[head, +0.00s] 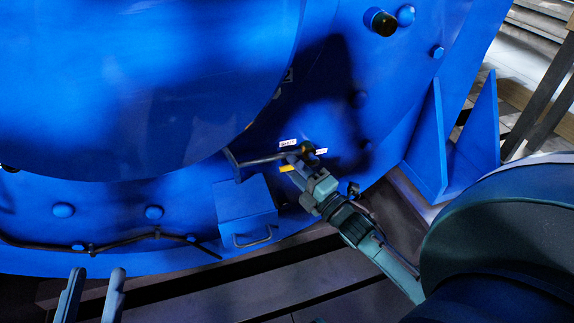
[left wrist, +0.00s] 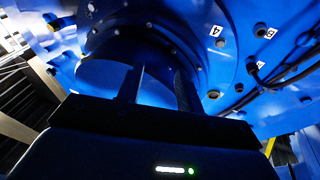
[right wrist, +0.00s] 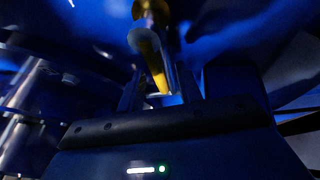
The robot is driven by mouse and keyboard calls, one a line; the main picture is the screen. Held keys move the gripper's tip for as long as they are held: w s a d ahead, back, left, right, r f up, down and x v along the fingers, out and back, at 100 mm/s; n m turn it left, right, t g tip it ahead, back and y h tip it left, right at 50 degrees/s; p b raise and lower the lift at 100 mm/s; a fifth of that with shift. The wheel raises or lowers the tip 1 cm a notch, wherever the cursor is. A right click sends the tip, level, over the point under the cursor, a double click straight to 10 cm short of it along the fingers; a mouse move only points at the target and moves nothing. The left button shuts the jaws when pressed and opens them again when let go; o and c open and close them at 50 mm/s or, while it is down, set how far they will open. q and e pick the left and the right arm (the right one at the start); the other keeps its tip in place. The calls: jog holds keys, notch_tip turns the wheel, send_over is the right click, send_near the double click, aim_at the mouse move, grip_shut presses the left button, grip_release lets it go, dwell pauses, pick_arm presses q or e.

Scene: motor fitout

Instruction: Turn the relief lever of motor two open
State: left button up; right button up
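The relief lever (head: 287,168) has a yellow grip and sits low on the blue motor's (head: 220,90) face, below two small white labels too small to read. In the right wrist view the yellow lever (right wrist: 151,60) hangs from a brass fitting (right wrist: 150,11), its end between the fingers. My right gripper (head: 297,165) is at the lever, its fingers apart on either side; contact cannot be told. My left gripper (head: 90,295) is open and empty at the bottom left, away from the lever. It also shows open in the left wrist view (left wrist: 160,88).
A dark pipe (head: 262,159) runs just left of the lever. A blue box with a handle (head: 243,208) juts out below it. A black cable (head: 120,243) runs along the motor's lower left. A blue bracket (head: 430,145) stands to the right.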

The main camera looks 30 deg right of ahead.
jog(key=shift+b+x, duration=0.3)
jog(key=shift+x, duration=1.35)
grip_shut()
